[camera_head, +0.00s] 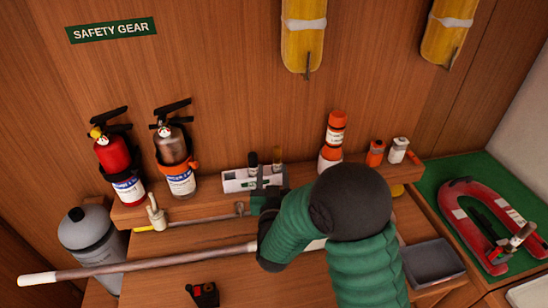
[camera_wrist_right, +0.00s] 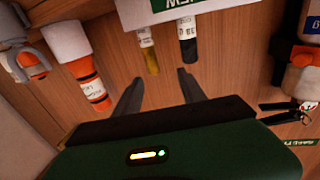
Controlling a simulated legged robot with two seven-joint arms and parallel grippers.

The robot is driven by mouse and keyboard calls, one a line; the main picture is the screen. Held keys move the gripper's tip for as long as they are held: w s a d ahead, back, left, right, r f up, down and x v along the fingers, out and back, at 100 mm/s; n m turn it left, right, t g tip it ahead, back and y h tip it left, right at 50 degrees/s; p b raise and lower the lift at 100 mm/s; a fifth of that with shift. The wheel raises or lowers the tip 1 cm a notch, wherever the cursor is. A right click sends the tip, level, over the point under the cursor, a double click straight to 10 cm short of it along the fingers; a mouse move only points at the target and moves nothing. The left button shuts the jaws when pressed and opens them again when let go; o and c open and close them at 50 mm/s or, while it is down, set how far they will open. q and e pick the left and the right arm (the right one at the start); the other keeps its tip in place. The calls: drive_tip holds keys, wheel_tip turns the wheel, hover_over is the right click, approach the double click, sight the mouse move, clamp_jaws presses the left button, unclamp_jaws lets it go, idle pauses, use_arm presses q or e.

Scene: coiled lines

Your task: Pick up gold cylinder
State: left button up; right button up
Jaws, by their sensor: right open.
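The gold cylinder (camera_head: 277,155) stands upright in a white holder (camera_head: 238,182) on the wooden shelf, just right of a black-topped cylinder (camera_head: 253,163). In the right wrist view the gold cylinder (camera_wrist_right: 150,60) has a white label and sits beside the black cylinder (camera_wrist_right: 187,45). My right gripper (camera_head: 266,186) is in front of the holder, partly hidden by its own green arm. In the wrist view its two dark fingers (camera_wrist_right: 160,90) are apart, with nothing between them. The gold cylinder lies ahead of the gap, not touched. My left gripper is not seen.
Two fire extinguishers (camera_head: 172,160) stand left on the shelf. Orange bottles (camera_head: 334,135) stand to the right. A long pole (camera_head: 150,264) lies across the front, near a grey tank (camera_head: 92,238). A red float (camera_head: 490,222) lies on a green surface at right.

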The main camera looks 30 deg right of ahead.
sight(278, 148)
drive_tip(key=x, duration=0.4)
drive_tip(key=f+p+x, duration=0.1)
drive_tip(key=x, duration=0.1)
drive_tip(key=shift+w+d, duration=0.25)
drive_tip(key=shift+w, duration=0.1)
drive_tip(key=w+d+p, duration=0.1)
drive_tip(key=d, duration=0.1)
drive_tip(key=w+d+p, duration=0.1)
drive_tip(key=w+d, duration=0.1)
drive_tip(key=shift+w+d, duration=0.25)
drive_tip(key=shift+w, duration=0.05)
drive_tip(key=shift+w+a, duration=0.15)
drive_tip(key=shift+w, duration=0.1)
drive_tip(key=shift+w+a+f, duration=0.1)
drive_tip(key=shift+w+a, duration=0.15)
drive_tip(key=shift+a, duration=0.45)
drive_tip(key=shift+c, duration=2)
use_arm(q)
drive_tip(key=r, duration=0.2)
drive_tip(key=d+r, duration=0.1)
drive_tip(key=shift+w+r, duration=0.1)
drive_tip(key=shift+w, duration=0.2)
use_arm(e)
drive_tip(key=shift+s+d, duration=0.15)
drive_tip(key=shift+d, duration=0.45)
clamp_jaws()
